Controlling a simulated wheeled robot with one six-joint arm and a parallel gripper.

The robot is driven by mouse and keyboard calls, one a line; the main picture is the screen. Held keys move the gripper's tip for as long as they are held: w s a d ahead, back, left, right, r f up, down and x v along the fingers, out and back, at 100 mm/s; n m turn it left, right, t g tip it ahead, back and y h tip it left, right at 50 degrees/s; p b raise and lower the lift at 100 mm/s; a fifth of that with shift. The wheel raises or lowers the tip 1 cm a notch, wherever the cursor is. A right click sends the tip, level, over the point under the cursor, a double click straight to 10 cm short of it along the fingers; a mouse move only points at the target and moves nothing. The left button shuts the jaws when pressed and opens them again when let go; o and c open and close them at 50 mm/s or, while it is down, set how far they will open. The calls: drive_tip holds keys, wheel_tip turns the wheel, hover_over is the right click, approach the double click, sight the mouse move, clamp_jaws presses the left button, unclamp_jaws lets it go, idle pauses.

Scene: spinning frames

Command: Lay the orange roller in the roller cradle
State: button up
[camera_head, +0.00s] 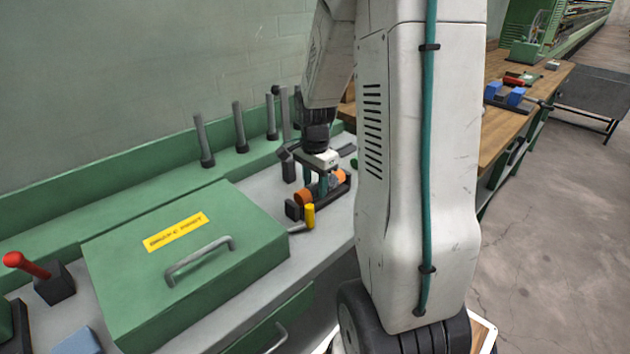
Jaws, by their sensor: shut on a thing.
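The orange roller (304,198) is at the workbench, its orange ends showing on either side of my gripper's fingers. My gripper (322,187) points down and is shut on the roller's middle. The dark roller cradle (331,204) is right at the roller, with a dark upright at its left end. The roller looks in or just above the cradle; I cannot tell whether it rests on it. The fingers hide the roller's middle, and my arm hides the bench farther right.
A yellow-handled tool (309,217) lies close in front of the cradle. A green lidded box (185,262) fills the bench to the left. Grey upright posts (240,128) stand along the back. A wooden bench (505,92) holds blue parts (515,97) at right.

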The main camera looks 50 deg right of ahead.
drive_tip(key=shift+f, duration=0.25)
idle(0.7)
drive_tip(key=o, duration=1.2)
drive_tip(key=shift+c, duration=0.2)
wheel_tip(320, 180, up, 8)
drive_tip(key=shift+f, duration=0.1)
